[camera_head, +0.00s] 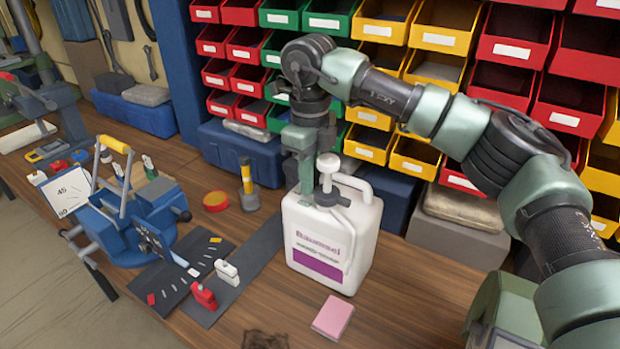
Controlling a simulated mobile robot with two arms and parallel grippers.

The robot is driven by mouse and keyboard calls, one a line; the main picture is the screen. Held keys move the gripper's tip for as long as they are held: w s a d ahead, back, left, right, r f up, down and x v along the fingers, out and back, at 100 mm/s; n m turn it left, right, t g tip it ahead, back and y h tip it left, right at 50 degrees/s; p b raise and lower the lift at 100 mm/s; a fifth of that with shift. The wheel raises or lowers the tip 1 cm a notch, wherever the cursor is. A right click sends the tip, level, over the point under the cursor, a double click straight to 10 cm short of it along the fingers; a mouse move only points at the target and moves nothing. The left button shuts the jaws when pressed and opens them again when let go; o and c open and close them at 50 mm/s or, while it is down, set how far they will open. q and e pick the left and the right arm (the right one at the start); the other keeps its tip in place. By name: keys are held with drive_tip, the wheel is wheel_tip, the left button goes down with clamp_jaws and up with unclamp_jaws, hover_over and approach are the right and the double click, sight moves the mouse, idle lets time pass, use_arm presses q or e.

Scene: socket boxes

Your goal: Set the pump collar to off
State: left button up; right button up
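A white jug (335,250) with a purple label stands upright on the wooden bench. Its white pump (328,170) sits on top at the neck, with the nozzle bent down to the right. The collar (327,198) is at the base of the pump; its setting is too small to read. My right gripper (306,172) points down just behind and to the left of the pump head. Its fingers are partly hidden by the pump and jug, so I cannot tell whether they touch it or how far apart they are. My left gripper is not in view.
A pink pad (333,317) lies in front of the jug. A dark mat (250,258) with red and white small bottles, and a blue vise (135,225), are to the left. Rows of coloured bins (380,30) stand behind.

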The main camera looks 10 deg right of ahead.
drive_tip(key=o, duration=0.4)
drive_tip(key=shift+c, duration=0.2)
drive_tip(key=shift+r, duration=0.1)
wheel_tip(320, 180, up, 8)
drive_tip(key=shift+f+b, duration=0.15)
drive_tip(key=shift+b, duration=0.45)
